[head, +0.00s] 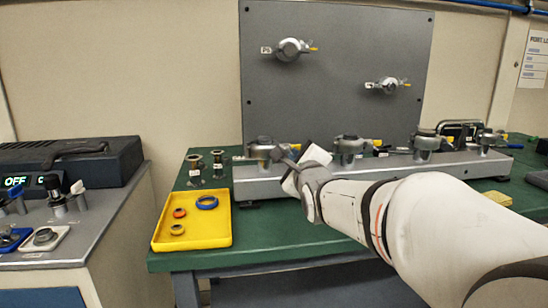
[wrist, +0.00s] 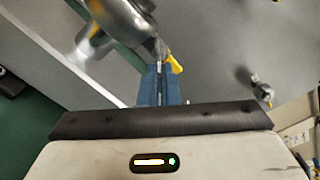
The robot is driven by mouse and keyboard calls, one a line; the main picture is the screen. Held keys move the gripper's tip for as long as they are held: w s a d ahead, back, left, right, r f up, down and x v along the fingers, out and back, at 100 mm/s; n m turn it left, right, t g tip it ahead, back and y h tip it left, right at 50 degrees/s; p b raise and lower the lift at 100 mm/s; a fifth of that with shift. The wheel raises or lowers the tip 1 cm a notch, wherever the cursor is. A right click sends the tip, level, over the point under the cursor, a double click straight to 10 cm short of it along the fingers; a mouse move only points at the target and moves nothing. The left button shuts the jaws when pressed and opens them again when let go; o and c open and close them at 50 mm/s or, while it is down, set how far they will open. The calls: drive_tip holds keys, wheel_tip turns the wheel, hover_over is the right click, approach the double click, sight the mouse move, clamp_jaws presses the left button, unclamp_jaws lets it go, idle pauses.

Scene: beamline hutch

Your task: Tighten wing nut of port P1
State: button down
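The leftmost flange port with its clamp (head: 262,150) stands on the grey manifold; I cannot read its label, so I cannot confirm it is P1. In the wrist view the silver clamp (wrist: 122,22) fills the upper left, with a yellow wing nut (wrist: 175,63) at its side. My gripper's blue fingertips (wrist: 160,76) are at the wing nut, with only a narrow gap between them. Whether they grip part of it is hidden. In the head view my gripper (head: 290,163) is just right of this port, its fingertips hard to make out.
The grey manifold (head: 300,178) carries more clamped ports to the right, close to my arm. A grey panel (head: 340,70) with two clamped ports stands behind. A yellow tray (head: 195,238) with rings lies at the bench's front left. Small metal fittings (head: 195,170) stand behind it.

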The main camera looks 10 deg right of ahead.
drive_tip(key=shift+f, duration=0.15)
drive_tip(key=c, duration=1.9)
unclamp_jaws()
drive_tip(key=shift+s, duration=0.15)
drive_tip(key=s+p, duration=0.1)
drive_tip(key=s, duration=0.6)
drive_tip(key=shift+s, duration=0.3)
